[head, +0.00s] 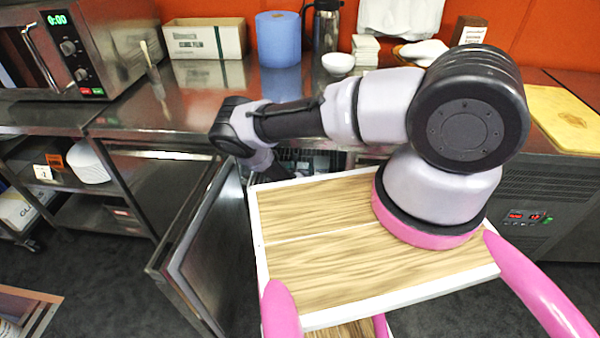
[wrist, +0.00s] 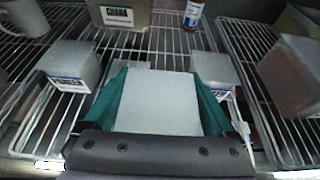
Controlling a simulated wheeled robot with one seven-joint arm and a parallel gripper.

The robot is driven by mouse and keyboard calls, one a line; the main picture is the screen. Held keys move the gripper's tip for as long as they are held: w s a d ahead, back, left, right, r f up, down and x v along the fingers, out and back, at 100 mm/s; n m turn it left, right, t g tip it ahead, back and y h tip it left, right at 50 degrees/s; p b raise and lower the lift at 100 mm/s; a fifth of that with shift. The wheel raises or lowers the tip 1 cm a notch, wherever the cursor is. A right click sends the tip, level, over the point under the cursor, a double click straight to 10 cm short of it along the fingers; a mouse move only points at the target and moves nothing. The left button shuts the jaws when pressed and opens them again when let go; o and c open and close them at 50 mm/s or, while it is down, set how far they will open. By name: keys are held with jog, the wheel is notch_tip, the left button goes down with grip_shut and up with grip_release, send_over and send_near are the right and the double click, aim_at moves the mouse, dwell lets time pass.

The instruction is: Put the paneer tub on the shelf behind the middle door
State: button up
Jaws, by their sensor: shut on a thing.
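In the wrist view, my gripper (wrist: 157,80) has its teal fingers shut on a pale, box-shaped tub, the paneer tub (wrist: 157,100). Its label does not show. The tub is over a wire shelf (wrist: 150,42) inside the cabinet; I cannot tell whether it touches the wires. In the head view, an open metal door (head: 205,255) stands to the left of the opening under the counter. My arm reaches into that opening, and the gripper and tub are hidden there.
Similar labelled tubs stand close by, left (wrist: 72,68) and right (wrist: 212,70). A labelled box (wrist: 120,14), a bottle (wrist: 193,12) and a mug (wrist: 24,16) are farther back. A reddish-brown container (wrist: 290,75) is at right. Bare wire shows behind the held tub.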

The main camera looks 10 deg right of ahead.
jog(key=shift+w+d+f, duration=0.1)
jog(key=shift+w+f, duration=0.05)
jog(key=shift+f, duration=1.6)
jog(key=o, duration=1.3)
jog(key=shift+f, duration=0.1)
jog(key=shift+o, duration=0.2)
jog(key=v, duration=1.2)
